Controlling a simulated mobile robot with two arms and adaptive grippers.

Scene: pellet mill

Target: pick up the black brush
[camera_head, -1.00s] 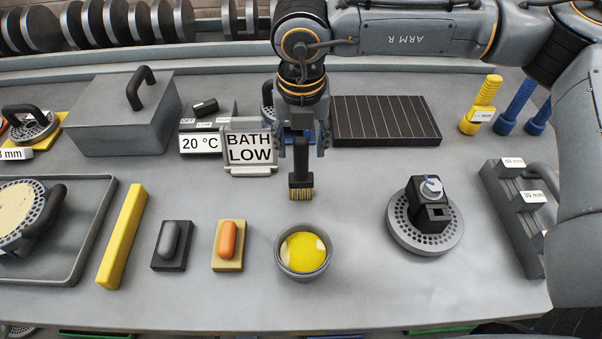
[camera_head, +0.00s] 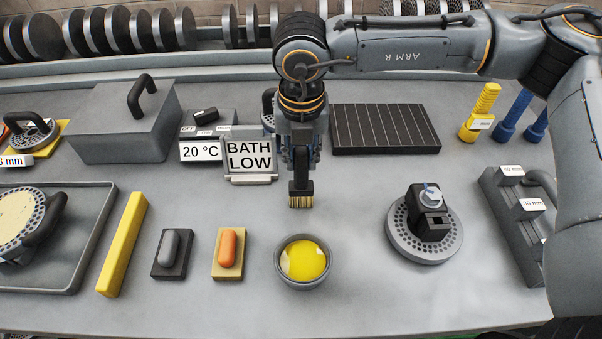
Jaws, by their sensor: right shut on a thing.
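The black brush (camera_head: 301,187) is upright with its tan bristles down, behind the yellow-filled bowl near the middle of the bench. My right gripper (camera_head: 301,163) comes from above and is shut on the brush's handle. The fingers cover most of the handle, while the dark head and bristles show below them. I cannot tell whether the bristles touch the bench. My left gripper is not in view.
A grey bowl (camera_head: 281,274) with yellow contents stands just in front of the brush. The "BATH LOW" sign (camera_head: 249,157) is close to the gripper's left. A round perforated plate (camera_head: 398,238) with a black block lies to the right. Bare bench separates them.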

